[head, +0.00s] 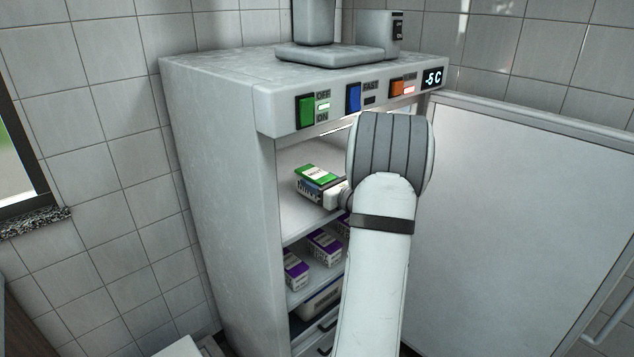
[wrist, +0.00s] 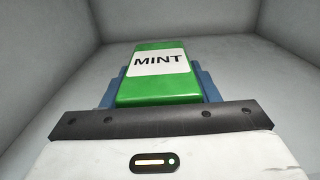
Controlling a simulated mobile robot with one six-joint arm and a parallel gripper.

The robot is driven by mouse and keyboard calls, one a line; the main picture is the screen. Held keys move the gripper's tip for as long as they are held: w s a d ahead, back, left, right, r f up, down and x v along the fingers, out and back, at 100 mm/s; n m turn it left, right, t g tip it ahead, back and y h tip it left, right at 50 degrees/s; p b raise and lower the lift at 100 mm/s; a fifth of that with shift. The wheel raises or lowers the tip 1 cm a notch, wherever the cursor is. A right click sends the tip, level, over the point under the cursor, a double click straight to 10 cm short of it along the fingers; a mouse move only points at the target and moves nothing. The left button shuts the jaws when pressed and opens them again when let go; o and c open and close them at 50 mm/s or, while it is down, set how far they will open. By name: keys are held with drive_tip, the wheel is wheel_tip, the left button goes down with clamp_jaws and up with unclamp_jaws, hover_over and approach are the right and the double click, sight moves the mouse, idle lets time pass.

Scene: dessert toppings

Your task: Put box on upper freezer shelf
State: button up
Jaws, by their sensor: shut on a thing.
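A green box with a white label (head: 317,174) is inside the open freezer, at the upper shelf (head: 292,215). In the wrist view the box (wrist: 160,88) reads "MINT" and sits between the blue finger pads of my gripper (wrist: 158,85). My gripper is shut on the box. In the head view my gripper (head: 333,193) reaches in from the right, and my arm hides part of the freezer opening. The box is at or just above the shelf; I cannot tell whether it touches.
Purple and white boxes (head: 324,247) stand on the lower shelf. The freezer door (head: 530,220) is open to the right. Control switches (head: 353,97) line the freezer's top front edge. The upper shelf is bare around the green box, with its right part hidden.

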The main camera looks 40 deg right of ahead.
drive_tip(key=o, duration=0.8)
drive_tip(key=shift+f, duration=0.2)
drive_tip(key=o, duration=0.5)
drive_tip(key=shift+r, duration=0.1)
drive_tip(key=shift+r, duration=0.25)
drive_tip(key=s, duration=0.8)
drive_tip(key=s+d, duration=0.1)
drive_tip(key=s, duration=0.3)
drive_tip(key=shift+f+b, duration=0.1)
drive_tip(key=shift+b, duration=0.25)
